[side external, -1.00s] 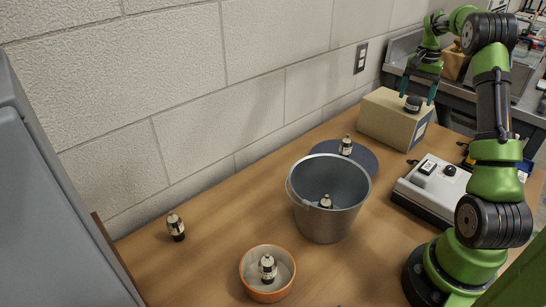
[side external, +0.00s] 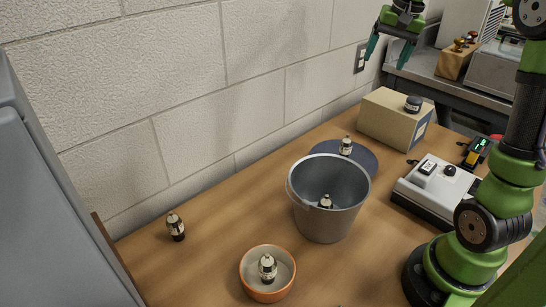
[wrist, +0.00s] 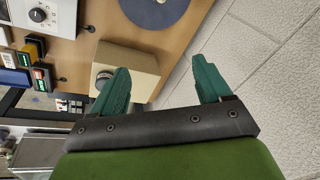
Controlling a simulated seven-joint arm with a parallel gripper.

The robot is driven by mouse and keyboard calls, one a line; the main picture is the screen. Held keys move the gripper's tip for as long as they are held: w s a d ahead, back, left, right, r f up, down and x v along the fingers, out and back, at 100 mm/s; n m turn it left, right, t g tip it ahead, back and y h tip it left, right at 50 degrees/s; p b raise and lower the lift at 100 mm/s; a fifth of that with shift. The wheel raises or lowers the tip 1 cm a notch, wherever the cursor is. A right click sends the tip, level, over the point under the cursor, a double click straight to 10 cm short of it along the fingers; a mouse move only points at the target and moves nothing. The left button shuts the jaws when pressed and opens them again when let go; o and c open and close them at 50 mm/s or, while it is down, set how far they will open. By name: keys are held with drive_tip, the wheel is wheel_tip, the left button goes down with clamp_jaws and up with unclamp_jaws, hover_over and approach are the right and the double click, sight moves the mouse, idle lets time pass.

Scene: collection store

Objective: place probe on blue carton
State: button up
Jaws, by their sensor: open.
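A tan carton (side external: 384,120) with a blue label on its right end stands against the wall at the back of the table. A small dark round piece (side external: 413,103) with a pale band, which may be the probe, rests upright on top of it near the right end. In the wrist view the carton (wrist: 135,66) and the dark piece (wrist: 104,78) show beyond my left finger, which partly covers the carton. My gripper (side external: 387,61) is above and to the left of the dark piece, apart from it. Its green fingers (wrist: 163,70) are open with nothing between them.
A metal bucket (side external: 328,223) holds one small bottle-like part. Similar parts stand on a blue disc (side external: 365,160), in an orange-rimmed bowl (side external: 246,278) and on the table (side external: 176,227). A white instrument (side external: 432,193) and a yellow-black meter (side external: 475,152) lie to the right.

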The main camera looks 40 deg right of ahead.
drive_tip(key=s+a+f+n+t, duration=0.1)
drive_tip(key=s+a+f+n, duration=0.1)
drive_tip(key=a, duration=0.6)
drive_tip(key=s+a+f+n+t+y, duration=0.1)
drive_tip(key=s+a+f+n+t, duration=0.1)
drive_tip(key=s+a, duration=0.3)
drive_tip(key=s+a+f+n+t+y, duration=0.1)
drive_tip(key=s+a+f+n, duration=0.1)
drive_tip(key=a, duration=1.1)
drive_tip(key=shift+s+f+n, duration=0.3)
drive_tip(key=shift+s+n, duration=0.2)
drive_tip(key=shift+s, duration=0.7)
